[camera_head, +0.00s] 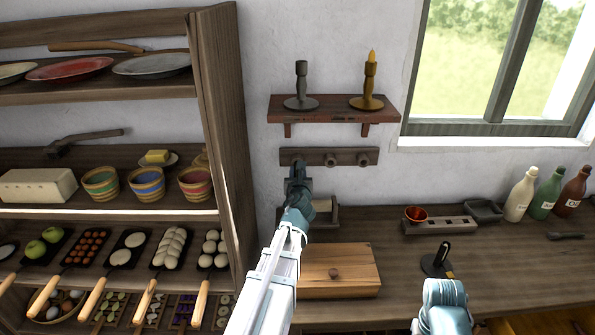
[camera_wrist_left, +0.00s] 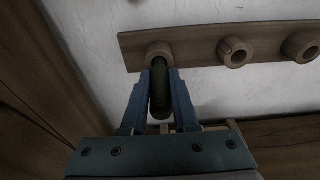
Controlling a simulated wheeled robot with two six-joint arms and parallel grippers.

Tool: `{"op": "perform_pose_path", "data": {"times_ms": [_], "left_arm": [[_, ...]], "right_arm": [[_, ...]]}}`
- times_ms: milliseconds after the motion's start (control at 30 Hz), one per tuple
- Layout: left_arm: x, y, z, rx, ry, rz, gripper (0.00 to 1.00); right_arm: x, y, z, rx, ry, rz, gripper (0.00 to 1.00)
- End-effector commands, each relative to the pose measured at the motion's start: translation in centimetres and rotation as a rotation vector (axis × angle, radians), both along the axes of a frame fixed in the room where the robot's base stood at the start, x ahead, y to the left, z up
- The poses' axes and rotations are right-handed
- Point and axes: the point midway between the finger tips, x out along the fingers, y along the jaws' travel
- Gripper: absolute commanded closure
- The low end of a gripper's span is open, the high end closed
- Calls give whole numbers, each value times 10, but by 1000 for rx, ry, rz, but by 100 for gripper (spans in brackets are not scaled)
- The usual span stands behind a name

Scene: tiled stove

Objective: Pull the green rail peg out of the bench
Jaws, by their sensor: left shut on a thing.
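The green peg (camera_wrist_left: 160,92) is dark green and rounded. Its far end meets the leftmost ring socket of the wooden wall rail (camera_wrist_left: 195,45); how deep it sits inside cannot be told. The rail (camera_head: 330,157) hangs on the wall below the small shelf, not on the bench. My left gripper (camera_head: 297,172) reaches up to the rail's left end and hides the peg in the head view. In the left wrist view its two blue fingers (camera_wrist_left: 160,95) are shut on the peg, one on each side.
The rail's other two sockets look empty. A shelf (camera_head: 335,109) with two candlesticks is just above. A tall shelf unit (camera_head: 222,120) stands close on the left. Below, the bench (camera_head: 530,270) holds a wooden box (camera_head: 345,285), a dark stand (camera_head: 433,265) and bottles (camera_head: 520,195).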

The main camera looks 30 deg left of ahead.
Motion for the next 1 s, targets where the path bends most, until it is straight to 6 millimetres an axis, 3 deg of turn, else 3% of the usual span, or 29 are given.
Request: {"op": "perform_pose_path", "data": {"times_ms": [1000], "left_arm": [[-34, -20, 0, 0, 0, 0, 100]], "right_arm": [[0, 0, 0, 0, 0, 0, 50]]}}
